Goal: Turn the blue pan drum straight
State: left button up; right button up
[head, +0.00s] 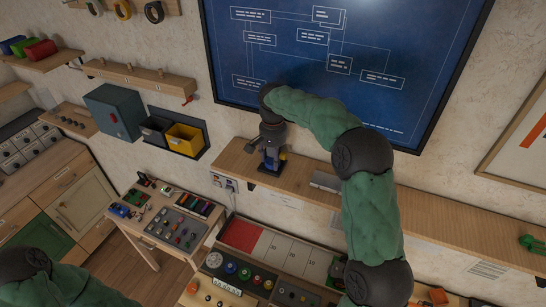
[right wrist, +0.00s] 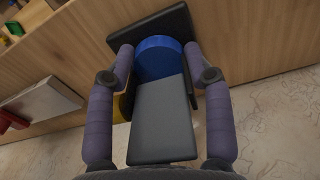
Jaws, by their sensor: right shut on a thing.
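The blue pan drum (right wrist: 158,58) is a blue round part between a dark back plate (right wrist: 122,38) and a grey front plate (right wrist: 162,120) in the right wrist view. My right gripper (right wrist: 158,50) has its purple fingers closed on the drum's two sides. The grey plate covers the drum's lower part. In the head view my right gripper (head: 270,158) reaches down onto the device at the wooden shelf, and only a little blue (head: 283,157) shows beside it. The drum's turn is hard to judge. My left arm shows at the bottom left, its gripper out of frame.
The wooden shelf (head: 440,224) runs right along the wall under a large blue board (head: 330,50). A grey block (head: 326,181) lies on the shelf to the right of my gripper. A yellow bin (head: 185,139) hangs at left. Worktables with small parts stand below.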

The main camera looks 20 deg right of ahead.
jog(key=shift+n, duration=0.3)
jog(key=o, duration=1.1)
jog(key=shift+w+f, duration=0.1)
jog(key=shift+w, duration=0.05)
notch_tip(320, 180, up, 12)
dwell(0.4)
